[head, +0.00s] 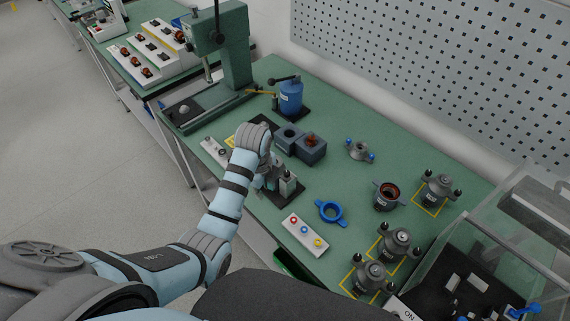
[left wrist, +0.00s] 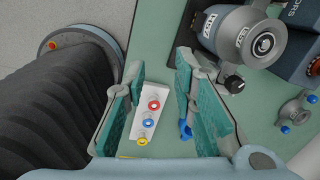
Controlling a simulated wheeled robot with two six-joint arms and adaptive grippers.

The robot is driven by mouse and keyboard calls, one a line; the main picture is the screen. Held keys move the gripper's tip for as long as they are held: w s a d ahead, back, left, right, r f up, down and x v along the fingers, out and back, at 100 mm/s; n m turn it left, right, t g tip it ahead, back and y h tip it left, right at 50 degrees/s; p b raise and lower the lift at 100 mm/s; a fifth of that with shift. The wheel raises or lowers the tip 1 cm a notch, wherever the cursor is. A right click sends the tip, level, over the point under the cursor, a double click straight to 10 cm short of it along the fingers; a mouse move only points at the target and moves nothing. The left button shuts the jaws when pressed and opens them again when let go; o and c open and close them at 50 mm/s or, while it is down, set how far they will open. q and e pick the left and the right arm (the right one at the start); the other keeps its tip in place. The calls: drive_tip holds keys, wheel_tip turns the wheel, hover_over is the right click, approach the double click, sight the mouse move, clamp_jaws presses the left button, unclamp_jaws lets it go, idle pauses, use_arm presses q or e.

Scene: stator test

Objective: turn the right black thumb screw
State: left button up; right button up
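My left gripper (head: 270,179) is over the middle of the green bench, beside a grey fixture on a black base (head: 290,196). In the left wrist view its two green-padded fingers (left wrist: 160,62) are apart with nothing held between them. A black thumb screw (left wrist: 234,84) sticks out of a grey round body (left wrist: 238,35) just right of the right finger, apart from it. In the head view my wrist partly hides this place. My right gripper is not in view.
A button panel (head: 304,231) and a blue ring (head: 330,212) lie near the fixture. Several grey stators with black screws (head: 398,241) stand at right, by a clear enclosure (head: 500,235). Dark blue boxes (head: 311,150) and a green press (head: 236,50) stand behind.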

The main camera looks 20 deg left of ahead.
sight(287, 172)
use_arm(q)
drive_tip(key=w+d+r+m+g, duration=0.1)
drive_tip(key=w+d+r+m, duration=0.3)
drive_tip(key=w+r+m, duration=0.65)
drive_tip(key=f+b, duration=0.1)
drive_tip(key=f, duration=0.3)
drive_tip(key=s+f+m+b, duration=0.1)
drive_tip(key=f, duration=0.2)
drive_tip(key=s+f+m+b, duration=0.1)
drive_tip(key=f, duration=0.3)
drive_tip(key=shift+f, duration=0.3)
drive_tip(key=shift+a, duration=0.1)
clamp_jaws()
